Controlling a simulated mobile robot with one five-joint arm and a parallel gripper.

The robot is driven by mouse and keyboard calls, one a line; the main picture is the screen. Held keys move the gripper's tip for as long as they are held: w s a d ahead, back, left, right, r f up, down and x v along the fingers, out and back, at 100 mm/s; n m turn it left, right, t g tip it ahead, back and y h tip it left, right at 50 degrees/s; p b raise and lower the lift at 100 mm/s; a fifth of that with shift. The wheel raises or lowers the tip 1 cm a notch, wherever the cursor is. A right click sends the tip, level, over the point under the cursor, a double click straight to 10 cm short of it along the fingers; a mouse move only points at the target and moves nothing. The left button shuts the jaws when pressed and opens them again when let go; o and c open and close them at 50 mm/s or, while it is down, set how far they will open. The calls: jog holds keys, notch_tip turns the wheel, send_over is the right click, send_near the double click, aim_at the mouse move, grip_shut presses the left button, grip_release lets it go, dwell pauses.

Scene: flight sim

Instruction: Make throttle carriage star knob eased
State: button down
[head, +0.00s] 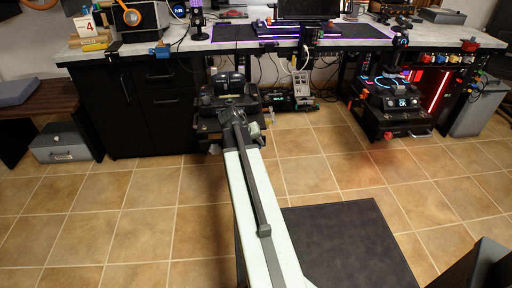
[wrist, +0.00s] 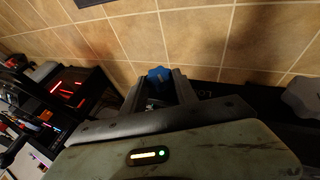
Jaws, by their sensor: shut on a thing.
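A blue star knob (wrist: 159,74) shows at the tips of my gripper (wrist: 159,84) in the wrist view. The two dark fingers are shut on the knob, one on each side. Their tips hide part of it. In the head view, my arm reaches forward to the dark throttle carriage (head: 209,103) under the desk's front edge. The gripper and the knob are too small and covered by my arm to make out there. Whether the knob is tight or loose does not show.
A second carriage with a joystick (head: 383,96) stands to the right, beside a red-lit case (head: 436,90). Black drawers (head: 160,110) stand left of the throttle carriage. A grey knob (wrist: 302,95) shows at the wrist view's right. The tiled floor (head: 330,165) is open.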

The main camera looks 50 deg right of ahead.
jog(key=g+h+b, duration=0.1)
jog(key=b, duration=0.1)
jog(key=f+g+h+b, duration=0.1)
jog(key=b, duration=0.1)
jog(key=n+h+b, duration=0.1)
jog(key=h+b, duration=0.1)
jog(key=b, duration=0.1)
jog(key=shift+w+a+f+g, duration=0.3)
jog(key=shift+a+g, duration=0.1)
jog(key=g+h+b, duration=0.1)
jog(key=b, duration=0.2)
jog(key=shift+n+h, duration=0.4)
jog(key=shift+r+b, duration=0.1)
jog(key=shift+b, duration=0.2)
jog(key=shift+r, duration=0.15)
jog(key=c, duration=0.9)
grip_release()
jog(key=shift+c, duration=0.2)
jog(key=p+v, duration=0.2)
jog(key=v, duration=0.6)
jog(key=shift+f+p, duration=0.2)
jog(key=shift+p, duration=0.1)
